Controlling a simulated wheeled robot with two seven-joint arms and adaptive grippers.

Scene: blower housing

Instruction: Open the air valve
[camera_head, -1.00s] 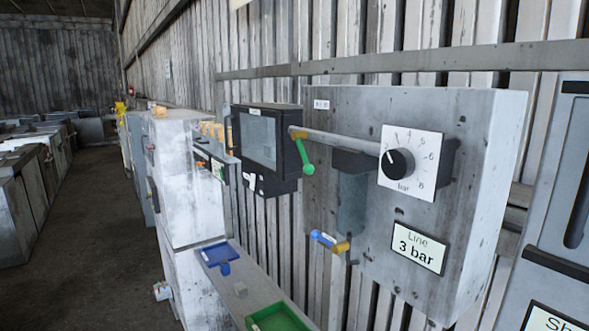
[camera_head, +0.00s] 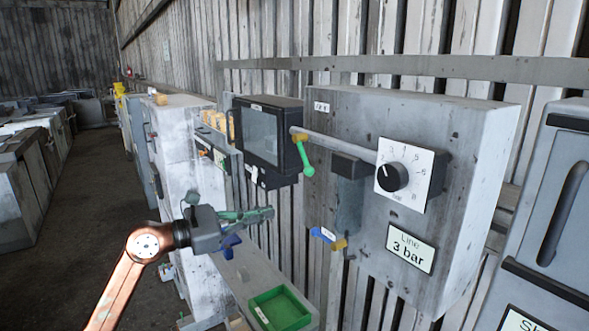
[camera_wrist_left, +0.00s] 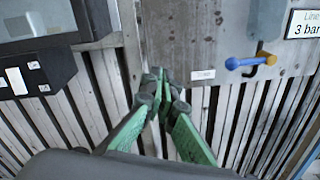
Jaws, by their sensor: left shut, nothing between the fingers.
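A blue-handled valve (camera_head: 323,234) with a yellow body sits below the left part of the grey wall box (camera_head: 335,110); its handle points left. It also shows in the left wrist view (camera_wrist_left: 241,63), its handle about level. A green-handled valve (camera_head: 304,158) with a yellow body sits higher, at the left end of a grey pipe, its handle hanging down. I cannot tell from labels which one is the air valve. My left gripper (camera_head: 270,213) is shut and empty, left of the blue handle and apart from it in the wrist view (camera_wrist_left: 165,76). My right gripper is not in view.
The box carries a dial with a black knob (camera_head: 392,177) and a "Line 3 bar" sign (camera_head: 410,248). A dark screen unit (camera_head: 265,140) hangs to its left. A green tray (camera_head: 281,309) rests on a ledge below. A grey cabinet (camera_head: 570,140) stands at the right.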

